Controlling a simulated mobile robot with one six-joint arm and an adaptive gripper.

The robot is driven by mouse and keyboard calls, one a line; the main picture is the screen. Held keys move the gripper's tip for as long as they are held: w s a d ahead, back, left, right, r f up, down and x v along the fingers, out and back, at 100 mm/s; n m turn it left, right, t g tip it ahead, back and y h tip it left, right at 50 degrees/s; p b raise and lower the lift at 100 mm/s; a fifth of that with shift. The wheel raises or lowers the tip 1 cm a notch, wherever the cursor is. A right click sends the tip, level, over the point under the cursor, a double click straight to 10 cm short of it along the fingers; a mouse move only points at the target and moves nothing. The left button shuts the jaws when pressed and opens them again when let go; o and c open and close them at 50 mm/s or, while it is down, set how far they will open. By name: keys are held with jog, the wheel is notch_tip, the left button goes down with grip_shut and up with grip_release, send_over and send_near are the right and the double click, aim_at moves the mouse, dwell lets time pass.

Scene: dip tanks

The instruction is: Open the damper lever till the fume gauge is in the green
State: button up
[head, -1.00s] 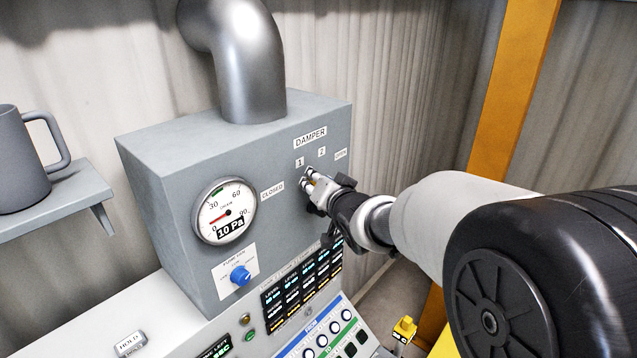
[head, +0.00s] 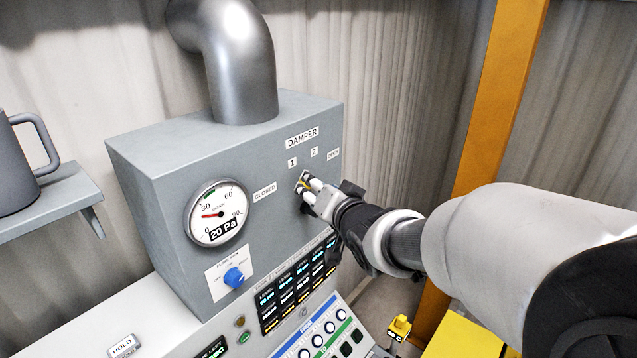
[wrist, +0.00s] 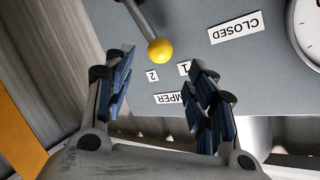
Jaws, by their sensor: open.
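The damper lever, a grey rod with a yellow ball knob (wrist: 160,51), shows in the wrist view, its knob close to the labels 1 and 2. In the head view my gripper hides most of it. My gripper (head: 307,188) is open at the damper panel; in the wrist view its fingertips (wrist: 161,58) stand on either side of the knob, with a visible gap each side. The round fume gauge (head: 217,213) reads 20 Pa, its red needle short of the green band at the upper left of the dial.
The grey damper box (head: 150,190) carries the labels CLOSED (head: 265,192), 1, 2 and OPEN (head: 333,154). A blue knob (head: 234,277) sits below the gauge. A control panel with displays lies underneath. A mug (head: 18,165) stands on a shelf at left.

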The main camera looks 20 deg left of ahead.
jog(key=v, duration=0.5)
jog(key=shift+s+d, duration=0.2)
jog(key=shift+s, duration=0.05)
jog(key=shift+d, duration=0.1)
jog(key=s+d+f+m+g+h+b, duration=0.1)
jog(key=s+d+f+h+b, duration=0.25)
jog(key=d+f+b, duration=0.55)
jog(key=s+d+f+h+b, duration=0.3)
jog(key=d+f+h+b, duration=0.15)
jog(key=d+f, duration=0.4)
jog(key=s+d+f+g+b, duration=0.2)
jog(key=s+d+f+b, duration=0.1)
jog(key=s+f+b, duration=0.2)
jog(key=s+d+f+g+b, duration=0.2)
jog(key=s+d+f+b, duration=0.2)
jog(key=s+f, duration=0.3)
jog(key=s+d+f+g+h+b, duration=0.1)
jog(key=s+d+f+b, duration=0.3)
jog(key=s, duration=0.5)
notch_tip(320, 180, down, 2)
jog(key=shift+f+n+g+b, duration=0.3)
jog(key=shift+g+b, duration=0.3)
jog(key=shift+b, duration=0.3)
jog(key=shift+d+r, duration=0.1)
jog(key=shift+d, duration=0.05)
dwell(1.2)
